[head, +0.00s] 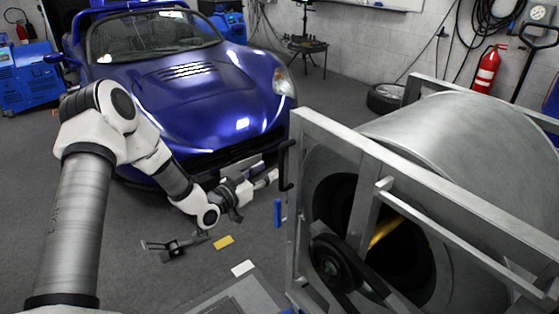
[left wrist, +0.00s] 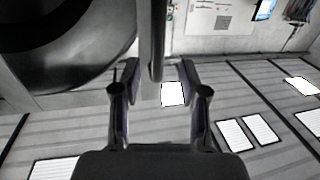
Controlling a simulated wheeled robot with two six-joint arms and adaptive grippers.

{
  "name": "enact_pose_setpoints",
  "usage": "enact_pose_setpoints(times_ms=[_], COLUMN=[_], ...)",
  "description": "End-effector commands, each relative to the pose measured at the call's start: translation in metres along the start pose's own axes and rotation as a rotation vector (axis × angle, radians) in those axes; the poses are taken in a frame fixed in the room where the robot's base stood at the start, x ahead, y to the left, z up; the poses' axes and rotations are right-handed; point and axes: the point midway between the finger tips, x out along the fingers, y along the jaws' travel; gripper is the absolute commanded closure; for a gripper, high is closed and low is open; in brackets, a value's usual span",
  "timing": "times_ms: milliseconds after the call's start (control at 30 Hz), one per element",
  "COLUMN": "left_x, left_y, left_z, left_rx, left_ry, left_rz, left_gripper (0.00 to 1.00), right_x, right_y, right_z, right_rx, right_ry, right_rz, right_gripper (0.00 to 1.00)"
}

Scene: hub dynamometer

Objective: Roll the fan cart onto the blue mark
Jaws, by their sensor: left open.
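The fan cart (head: 450,135) is a big silver drum in a pale metal frame, on the right of the head view. A black upright handle (head: 284,165) is on its near left edge. The blue mark (head: 278,212) is a small strip on the floor just left of the frame. My left gripper (head: 272,177) is beside the handle. In the left wrist view its fingers (left wrist: 160,72) are apart, with a dark bar (left wrist: 153,40), apparently the handle, between them. I cannot tell if they touch it. The drum's dark round opening (left wrist: 60,45) is at left. My right gripper is not in view.
A yellow mark (head: 223,242) and a white mark (head: 242,268) lie on the grey floor. A dark low object (head: 177,248) is left of them. A blue car (head: 190,85) stands behind my left arm. A tire (head: 386,98) and red extinguisher (head: 487,70) are by the wall.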

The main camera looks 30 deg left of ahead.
Motion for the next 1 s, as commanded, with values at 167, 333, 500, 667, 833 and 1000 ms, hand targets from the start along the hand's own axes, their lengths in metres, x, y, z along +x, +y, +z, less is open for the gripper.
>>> enact_pose_setpoints(times_ms=[167,333,500,667,833,1000], left_x=[0.035,0.060,0.066,0.066,0.065,0.066], left_y=[0.002,0.001,0.001,0.001,0.001,-0.001], left_z=[0.002,0.001,0.000,0.000,0.000,0.001], left_rx=[0.006,0.003,-0.001,-0.001,-0.001,-0.001], left_ry=[0.000,0.001,0.001,0.001,0.002,0.002], left_rz=[0.004,0.001,0.000,0.000,0.000,-0.001], left_gripper=[0.57,0.57,0.57,0.71,1.00,1.00], right_x=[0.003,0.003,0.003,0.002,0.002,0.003], right_y=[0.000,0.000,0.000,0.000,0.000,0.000], right_z=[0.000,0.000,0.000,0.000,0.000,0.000], right_rx=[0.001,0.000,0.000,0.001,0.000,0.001], right_ry=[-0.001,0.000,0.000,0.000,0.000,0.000], right_rz=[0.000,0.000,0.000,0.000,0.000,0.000], right_gripper=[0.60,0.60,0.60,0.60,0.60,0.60])
